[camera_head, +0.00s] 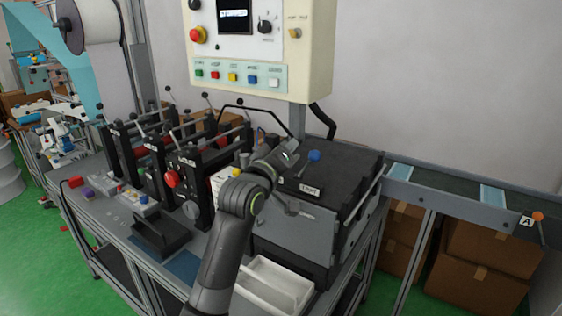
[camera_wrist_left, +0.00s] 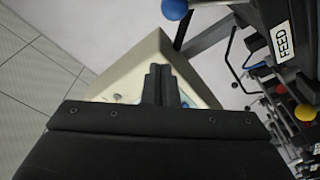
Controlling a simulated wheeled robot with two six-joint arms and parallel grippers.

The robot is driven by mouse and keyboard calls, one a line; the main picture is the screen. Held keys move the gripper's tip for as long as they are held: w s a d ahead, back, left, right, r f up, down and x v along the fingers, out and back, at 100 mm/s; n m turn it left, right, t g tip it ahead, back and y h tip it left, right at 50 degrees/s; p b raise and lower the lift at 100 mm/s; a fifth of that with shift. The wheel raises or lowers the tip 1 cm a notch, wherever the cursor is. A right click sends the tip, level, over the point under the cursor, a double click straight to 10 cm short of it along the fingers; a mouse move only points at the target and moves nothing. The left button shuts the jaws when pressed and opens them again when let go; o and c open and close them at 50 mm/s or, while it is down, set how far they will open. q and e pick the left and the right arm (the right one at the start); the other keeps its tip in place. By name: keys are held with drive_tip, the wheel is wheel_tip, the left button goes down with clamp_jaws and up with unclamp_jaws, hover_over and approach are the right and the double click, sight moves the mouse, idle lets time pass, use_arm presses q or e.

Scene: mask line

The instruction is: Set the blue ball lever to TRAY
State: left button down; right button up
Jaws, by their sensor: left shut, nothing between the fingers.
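The blue ball (camera_head: 314,156) of the lever stands above the top of a dark machine box (camera_head: 335,165), close to a small white label (camera_head: 309,189) whose lettering is too small to read surely. In the left wrist view, the blue ball (camera_wrist_left: 174,8) shows at the top edge, cut off by the frame. My left gripper (camera_head: 290,150) is just left of the ball and apart from it. Its fingers (camera_wrist_left: 162,84) are shut together with nothing between them. The lever's shaft is mostly hidden, and I cannot tell its setting. My right gripper is not in view.
A control panel (camera_head: 262,45) with coloured buttons hangs above. Several black machine frames with red knobs (camera_head: 172,179) and thin levers stand left. A white bin (camera_head: 273,285) sits in front. A conveyor (camera_head: 455,200) with an orange ball lever (camera_head: 538,216) is at right.

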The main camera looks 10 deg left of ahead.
use_arm(q)
drive_tip(key=v, duration=0.3)
drive_tip(key=shift+s+a+f+b, duration=0.15)
drive_tip(key=shift+a+b, duration=0.1)
drive_tip(key=shift+b, duration=0.15)
